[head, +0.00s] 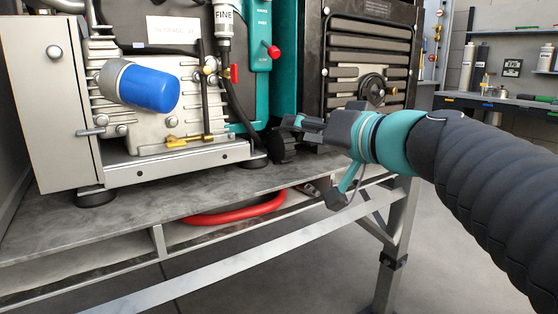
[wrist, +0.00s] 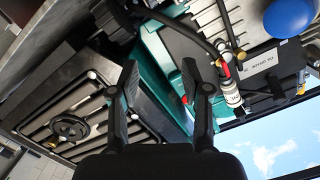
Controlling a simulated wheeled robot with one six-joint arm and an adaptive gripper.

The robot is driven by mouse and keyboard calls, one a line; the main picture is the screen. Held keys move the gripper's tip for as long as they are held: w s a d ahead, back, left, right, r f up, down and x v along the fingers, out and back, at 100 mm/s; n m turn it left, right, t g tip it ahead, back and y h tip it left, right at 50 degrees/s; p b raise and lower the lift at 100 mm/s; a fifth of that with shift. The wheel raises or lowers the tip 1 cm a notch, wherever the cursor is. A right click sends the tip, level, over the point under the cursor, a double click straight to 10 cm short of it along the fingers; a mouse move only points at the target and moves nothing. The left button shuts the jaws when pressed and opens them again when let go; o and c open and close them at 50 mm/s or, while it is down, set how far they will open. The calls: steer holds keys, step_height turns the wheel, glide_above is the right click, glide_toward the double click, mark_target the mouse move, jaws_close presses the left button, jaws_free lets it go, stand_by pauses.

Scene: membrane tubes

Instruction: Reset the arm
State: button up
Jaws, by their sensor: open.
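My gripper (head: 290,134) is in the middle of the head view, at the end of my arm, which reaches in from the right edge. It is in front of the machines, close above the front edge of the bench. In the wrist view my gripper (wrist: 160,72) has its two dark fingers apart, with nothing between them. Behind the fingers are a teal housing and a dark ribbed panel. I cannot tell whether the gripper touches the bench or a machine.
A grey machine with a blue cylinder (head: 150,88) stands on the bench (head: 120,225) at left. A dark ribbed unit with a round knob (head: 373,88) stands behind my gripper. A red hose (head: 235,212) lies on the shelf below. Open floor (head: 450,260) is at lower right.

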steer(key=s+d+f+m+g+h+p, duration=0.1)
steer(key=s+d+f+g+h+p, duration=0.2)
steer(key=f, duration=0.6)
steer(key=s+d+f+m+g+h, duration=0.1)
steer(key=s+f+g+h, duration=0.1)
steer(key=s+f, duration=0.45)
steer(key=s+d+f+g+h+p, duration=0.2)
steer(key=s+d+f+h+p, duration=0.3)
steer(key=s+d+p, duration=0.2)
steer(key=shift+s+f+n+g+p, duration=0.3)
steer(key=shift+s+f+g, duration=0.1)
steer(key=shift+s, duration=0.5)
steer(key=shift+d, duration=0.1)
stand_by(1.8)
